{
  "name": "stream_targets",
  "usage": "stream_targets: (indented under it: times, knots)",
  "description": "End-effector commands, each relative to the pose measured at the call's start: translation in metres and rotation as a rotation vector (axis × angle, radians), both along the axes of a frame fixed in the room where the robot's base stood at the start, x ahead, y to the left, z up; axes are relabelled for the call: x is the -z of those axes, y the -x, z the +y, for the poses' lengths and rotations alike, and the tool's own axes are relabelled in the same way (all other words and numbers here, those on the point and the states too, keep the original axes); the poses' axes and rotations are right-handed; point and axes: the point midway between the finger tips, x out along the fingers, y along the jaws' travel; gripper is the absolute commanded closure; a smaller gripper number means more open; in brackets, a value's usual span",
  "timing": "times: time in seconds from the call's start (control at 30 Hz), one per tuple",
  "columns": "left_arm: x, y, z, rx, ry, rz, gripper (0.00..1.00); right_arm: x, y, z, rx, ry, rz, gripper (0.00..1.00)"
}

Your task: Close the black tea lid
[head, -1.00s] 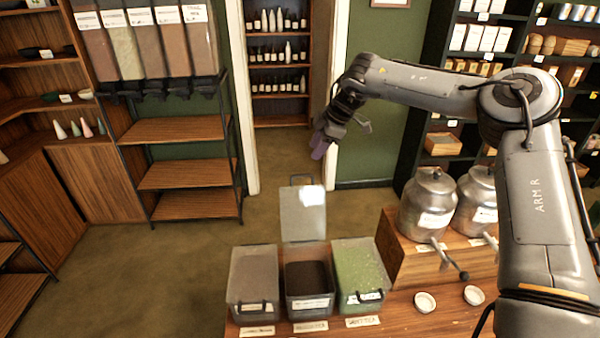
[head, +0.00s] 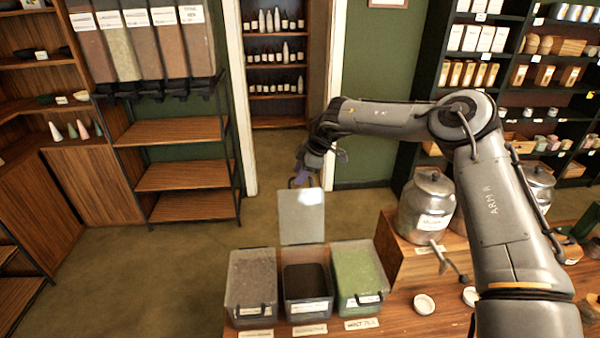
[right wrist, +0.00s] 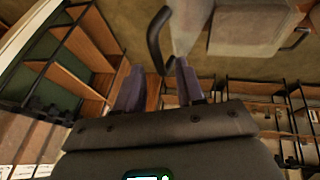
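The black tea bin (head: 306,306) is the middle clear bin of dark leaves on the counter. Its translucent lid (head: 302,226) stands raised, nearly upright, at the bin's back edge, with a dark handle on top. My right gripper (head: 300,176) is at the lid's top edge by the handle, its tips partly hidden there. In the right wrist view its two purple fingers (right wrist: 158,88) are apart. A dark curved handle (right wrist: 156,40) shows just beyond the gap between them; I cannot tell whether it touches them. My left gripper is not in view.
Closed bins stand on both sides: a brownish one (head: 252,285) at left and a green one (head: 358,280) at right. A metal urn (head: 425,210) stands on a wooden box at right. Small white lids (head: 424,304) lie on the counter. Floor behind the bins is clear.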

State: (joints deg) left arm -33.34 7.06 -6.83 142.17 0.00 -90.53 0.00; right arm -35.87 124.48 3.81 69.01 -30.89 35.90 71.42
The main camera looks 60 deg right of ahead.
Motion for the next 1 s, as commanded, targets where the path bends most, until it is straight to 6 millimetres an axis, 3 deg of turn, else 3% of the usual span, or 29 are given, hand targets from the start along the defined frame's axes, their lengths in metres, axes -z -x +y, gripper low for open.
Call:
stream_targets:
  times: [0.37, 0.47, 0.63, 1.0]
  knots:
    - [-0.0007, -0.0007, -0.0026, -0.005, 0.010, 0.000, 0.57, 0.0044, -0.0020, 0.0002, 0.001, -0.001, -0.001, 0.62]
    - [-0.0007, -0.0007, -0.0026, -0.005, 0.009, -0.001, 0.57, 0.0043, -0.0020, 0.0002, 0.001, -0.001, -0.001, 0.73]
    - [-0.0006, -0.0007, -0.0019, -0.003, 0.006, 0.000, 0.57, 0.0043, -0.0019, 0.0003, 0.001, 0.000, 0.000, 0.99]
    - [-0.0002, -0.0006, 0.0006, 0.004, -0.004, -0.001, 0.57, 0.0041, -0.0018, 0.0005, 0.000, -0.001, -0.001, 1.00]
